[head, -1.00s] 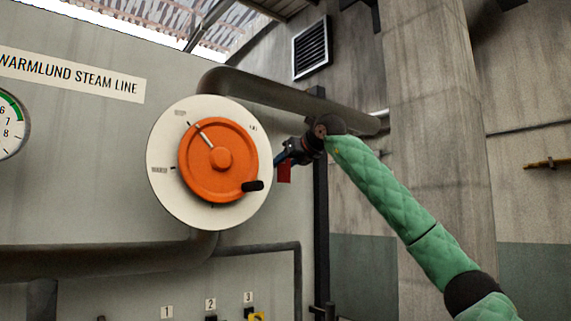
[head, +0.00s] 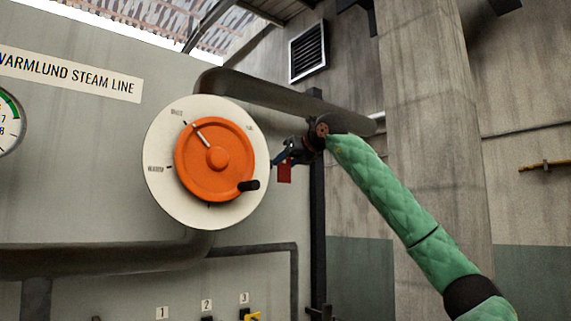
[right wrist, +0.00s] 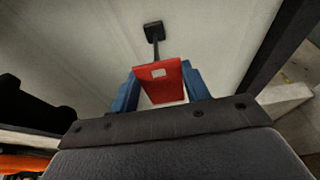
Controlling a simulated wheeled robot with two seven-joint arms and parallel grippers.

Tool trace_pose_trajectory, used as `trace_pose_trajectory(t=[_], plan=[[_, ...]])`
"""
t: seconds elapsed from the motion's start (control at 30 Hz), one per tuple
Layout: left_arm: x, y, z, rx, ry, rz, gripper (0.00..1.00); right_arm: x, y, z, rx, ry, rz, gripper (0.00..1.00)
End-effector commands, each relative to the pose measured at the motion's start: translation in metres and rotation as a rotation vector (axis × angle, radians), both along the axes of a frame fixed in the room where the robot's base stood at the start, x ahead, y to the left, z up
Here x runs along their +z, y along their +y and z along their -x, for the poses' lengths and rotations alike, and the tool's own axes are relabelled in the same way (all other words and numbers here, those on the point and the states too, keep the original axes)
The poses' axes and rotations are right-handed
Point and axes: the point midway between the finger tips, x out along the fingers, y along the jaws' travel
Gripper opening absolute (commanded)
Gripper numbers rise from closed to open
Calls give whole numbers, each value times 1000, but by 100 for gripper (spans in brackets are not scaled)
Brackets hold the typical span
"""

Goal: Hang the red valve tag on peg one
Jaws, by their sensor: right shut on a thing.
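The red valve tag (head: 284,173) hangs from my right gripper (head: 279,161), to the right of the orange wheel. In the right wrist view the tag (right wrist: 160,88), with a pale slot near its top, sits between the blue fingers of the right gripper (right wrist: 160,88), which is shut on it. Beyond it a dark stem on a square wall plate (right wrist: 153,29) points at the tag's top edge; I cannot tell whether they touch. Number labels one (head: 162,313), two (head: 207,305) and three (head: 244,298) are low on the panel. Peg one is not clearly visible. My left gripper is out of view.
The orange handwheel (head: 215,159) with a black knob sits on a white dial just left of the gripper. A thick pipe (head: 290,98) runs above it, and a dark post (head: 317,205) stands to the right. A yellow item (head: 252,316) is below label three.

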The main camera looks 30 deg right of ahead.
Motion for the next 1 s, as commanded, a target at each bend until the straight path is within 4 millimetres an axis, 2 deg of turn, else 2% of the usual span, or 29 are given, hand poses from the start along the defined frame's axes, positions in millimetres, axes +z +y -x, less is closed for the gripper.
trace_pose_trajectory(t=[0.7, 1.0], plan=[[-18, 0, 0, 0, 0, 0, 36, -1, -3, 46, 0, 0, 1, 24], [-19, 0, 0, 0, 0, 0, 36, 0, -4, 50, 0, 1, 0, 24]])
